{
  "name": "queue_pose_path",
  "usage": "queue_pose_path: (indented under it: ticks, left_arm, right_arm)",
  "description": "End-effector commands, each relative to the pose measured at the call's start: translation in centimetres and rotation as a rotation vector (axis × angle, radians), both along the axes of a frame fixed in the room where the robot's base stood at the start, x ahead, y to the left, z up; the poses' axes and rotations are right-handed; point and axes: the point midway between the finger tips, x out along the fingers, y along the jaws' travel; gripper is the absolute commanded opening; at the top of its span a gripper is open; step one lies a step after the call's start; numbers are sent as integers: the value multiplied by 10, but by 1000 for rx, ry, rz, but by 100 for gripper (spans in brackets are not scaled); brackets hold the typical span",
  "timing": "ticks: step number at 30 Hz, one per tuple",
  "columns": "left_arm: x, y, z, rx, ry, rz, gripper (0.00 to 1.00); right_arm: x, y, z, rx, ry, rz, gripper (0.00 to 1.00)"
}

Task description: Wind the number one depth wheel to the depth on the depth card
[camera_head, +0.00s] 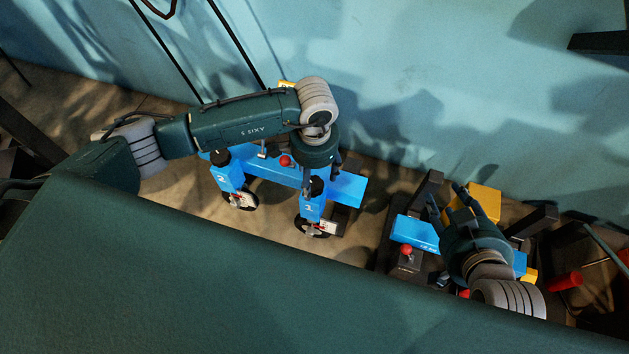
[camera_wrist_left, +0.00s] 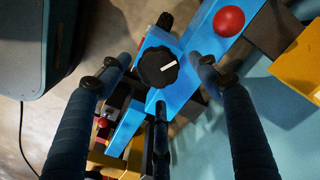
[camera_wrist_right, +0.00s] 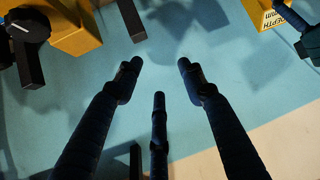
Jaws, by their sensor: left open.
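The number one depth wheel is a black knob (camera_head: 316,185) on top of the blue post marked 1 (camera_head: 310,208). In the left wrist view the knob (camera_wrist_left: 157,67) shows a white pointer line. My left gripper (camera_head: 318,172) is above the knob. Its open fingers (camera_wrist_left: 161,75) spread around the knob without visibly holding it; actual contact cannot be told. A yellow card (camera_wrist_right: 281,14) reading "DEPTH MM" is partly cut off in the right wrist view; its value is not visible. My right gripper (camera_head: 458,198) is open and empty (camera_wrist_right: 158,85) at the right.
A second black knob (camera_head: 220,157) tops the post marked 2. A red ball (camera_head: 285,160) sits on the blue frame between the posts. Yellow blocks (camera_head: 486,199), dark posts and a red-topped lever (camera_head: 407,251) crowd the right. A pale blue wall (camera_head: 400,80) stands behind.

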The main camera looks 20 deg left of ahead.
Motion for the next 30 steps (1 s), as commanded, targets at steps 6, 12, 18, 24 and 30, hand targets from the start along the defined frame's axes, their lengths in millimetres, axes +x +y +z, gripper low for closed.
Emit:
queue_pose_path:
  ticks: [6, 12, 18, 24, 30]
  left_arm:
    - [0, 0, -19, -1, 1, 0, 63]
    - [0, -1, -22, -1, 0, 0, 63]
    - [0, -1, -22, -1, 0, 0, 57]
    - [1, 0, -22, -1, -2, 1, 20]
    - [2, 0, -22, -1, -5, 9, 20]
  right_arm:
    - [16, 7, 18, 23, -98, 8, 40]
    - [19, 8, 23, 28, -122, 9, 40]
    - [19, 8, 23, 28, -121, 9, 40]
    - [19, 8, 23, 28, -120, 9, 40]
    - [19, 8, 22, 28, -121, 9, 40]
